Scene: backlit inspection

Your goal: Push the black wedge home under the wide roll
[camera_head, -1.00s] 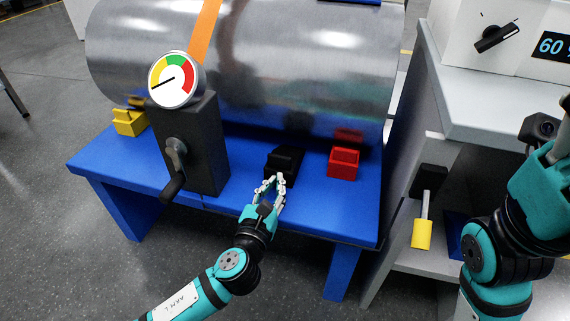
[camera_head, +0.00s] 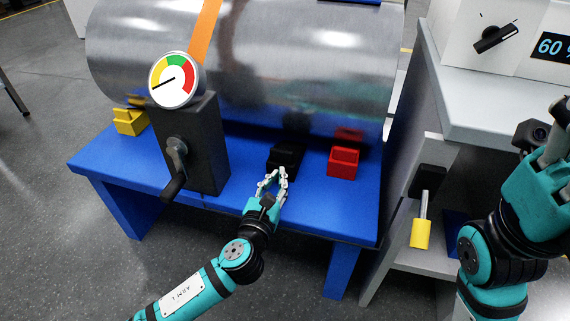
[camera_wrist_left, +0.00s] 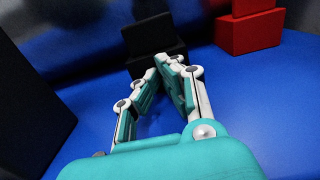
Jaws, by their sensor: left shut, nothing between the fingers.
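The wide roll (camera_head: 250,62) is a large shiny metal cylinder lying on a blue bench (camera_head: 330,215). The black wedge (camera_head: 286,157) sits on the bench at the roll's front underside, between a dark post and a red wedge. My left gripper (camera_head: 277,173) is shut and empty, its fingertips at the wedge's near side. In the left wrist view the wedge (camera_wrist_left: 152,38) stands just ahead of the fingertips (camera_wrist_left: 168,62); whether they touch it I cannot tell. My right gripper (camera_head: 558,135) is only partly in view at the right edge.
A red wedge (camera_head: 343,162) stands right of the black one, a yellow wedge (camera_head: 130,122) at far left. A dark post (camera_head: 196,145) with a crank and dial gauge (camera_head: 175,80) stands left of my gripper. A grey counter (camera_head: 480,105) is at right.

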